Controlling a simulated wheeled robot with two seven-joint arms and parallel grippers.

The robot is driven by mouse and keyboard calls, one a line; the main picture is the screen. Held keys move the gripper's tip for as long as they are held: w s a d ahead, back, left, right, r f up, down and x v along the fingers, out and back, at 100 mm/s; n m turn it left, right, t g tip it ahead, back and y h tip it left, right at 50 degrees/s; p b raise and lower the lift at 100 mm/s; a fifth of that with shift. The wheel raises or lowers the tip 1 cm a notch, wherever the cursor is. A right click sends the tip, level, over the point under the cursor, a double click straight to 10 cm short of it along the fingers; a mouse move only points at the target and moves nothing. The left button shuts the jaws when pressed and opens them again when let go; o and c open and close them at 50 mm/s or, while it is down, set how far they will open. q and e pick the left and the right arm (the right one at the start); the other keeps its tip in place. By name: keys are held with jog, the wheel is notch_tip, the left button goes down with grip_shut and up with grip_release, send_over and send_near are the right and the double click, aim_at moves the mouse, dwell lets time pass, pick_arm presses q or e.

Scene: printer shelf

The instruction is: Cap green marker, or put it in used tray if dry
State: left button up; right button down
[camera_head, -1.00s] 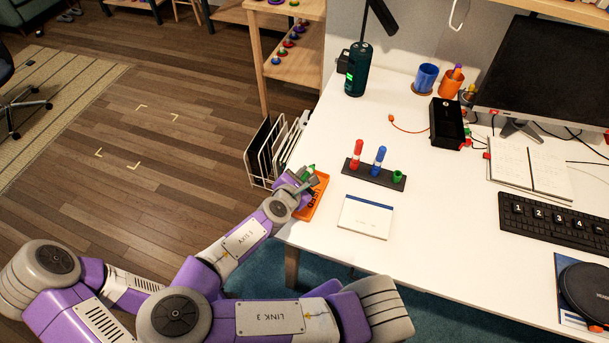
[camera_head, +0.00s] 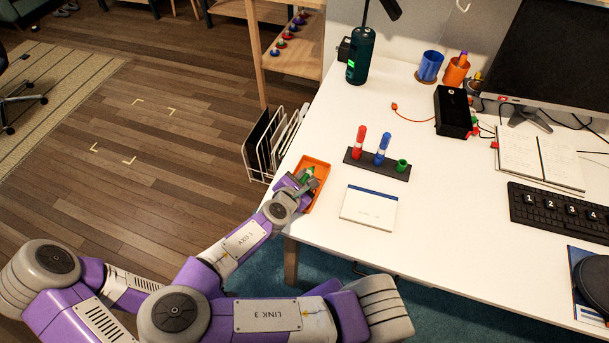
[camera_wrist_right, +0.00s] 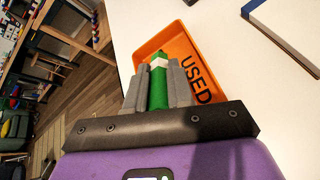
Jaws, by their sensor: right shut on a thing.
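The green marker (camera_head: 309,172) is held in my right gripper (camera_head: 305,180), over the orange tray (camera_head: 322,189) at the desk's left edge. In the right wrist view, the fingers (camera_wrist_right: 158,82) are shut on the green marker (camera_wrist_right: 157,90), its tip end pointing at the tray (camera_wrist_right: 180,42) marked "USED". I cannot tell whether the marker touches the tray floor. The black holder (camera_head: 376,170) stands to the right, with a red marker (camera_head: 360,142) and a blue marker (camera_head: 382,149) upright. A green cap (camera_head: 402,165) sits at its right end. My left gripper is out of view.
A white pad with a blue edge (camera_head: 368,208) lies right of the tray. A wire rack (camera_head: 270,140) stands beside the desk's left edge. A dark green cylinder (camera_head: 357,60) stands behind the holder. The desk between tray and holder is clear.

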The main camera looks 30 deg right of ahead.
jog(key=shift+f, duration=0.25)
jog(key=c, duration=0.9)
grip_release()
jog(key=shift+r+p, duration=4.05)
jog(key=shift+p, duration=0.35)
jog(key=shift+s, duration=0.1)
